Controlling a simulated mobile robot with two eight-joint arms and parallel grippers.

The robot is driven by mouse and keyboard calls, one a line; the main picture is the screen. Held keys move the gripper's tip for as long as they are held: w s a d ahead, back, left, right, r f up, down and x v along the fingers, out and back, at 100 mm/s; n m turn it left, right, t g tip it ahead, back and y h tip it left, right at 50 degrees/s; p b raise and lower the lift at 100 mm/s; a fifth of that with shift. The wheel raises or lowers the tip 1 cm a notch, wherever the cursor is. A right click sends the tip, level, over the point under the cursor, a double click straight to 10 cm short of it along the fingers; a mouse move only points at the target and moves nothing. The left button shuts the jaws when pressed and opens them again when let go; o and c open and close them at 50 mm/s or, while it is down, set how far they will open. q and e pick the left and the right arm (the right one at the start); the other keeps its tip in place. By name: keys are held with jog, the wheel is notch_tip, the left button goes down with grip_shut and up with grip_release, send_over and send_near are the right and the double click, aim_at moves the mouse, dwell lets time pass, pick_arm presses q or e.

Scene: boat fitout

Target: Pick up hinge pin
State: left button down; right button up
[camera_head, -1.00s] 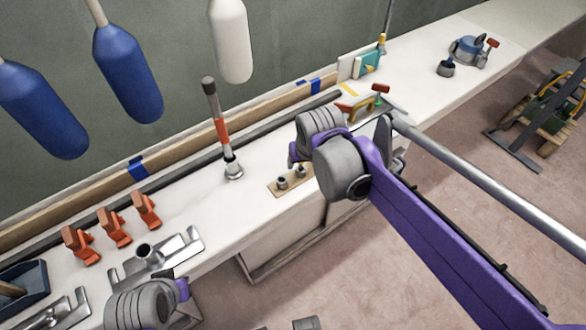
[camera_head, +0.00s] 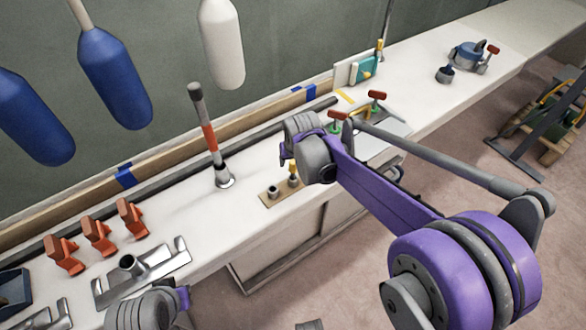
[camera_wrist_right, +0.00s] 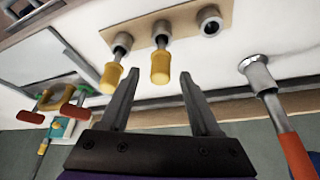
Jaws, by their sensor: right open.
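Two pins with yellow handles stand in metal sockets on a tan plate (camera_wrist_right: 186,22) in the right wrist view. I take these to be the hinge pins. The middle pin (camera_wrist_right: 160,67) lies between the fingertips of my open right gripper (camera_wrist_right: 160,82), with a gap on each side. The other pin (camera_wrist_right: 111,78) is just outside the left finger. The third socket (camera_wrist_right: 210,20) is empty. In the head view, the tan plate (camera_head: 268,201) lies on the white bench, with one yellow handle (camera_head: 293,167) showing beside my right wrist. My right fingers are hidden there. My left fingers are out of view.
A rod with an orange band (camera_head: 209,138) stands on a metal base left of the plate. Orange clamps (camera_head: 97,236) and a metal bracket (camera_head: 143,270) lie further left. Red-handled tools (camera_head: 377,96) are beyond my right wrist. Bench top between rod and bracket is clear.

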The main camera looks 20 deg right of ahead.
jog(key=shift+w+f, duration=0.2)
jog(key=shift+f, duration=0.4)
grip_shut()
jog(key=shift+r, duration=0.1)
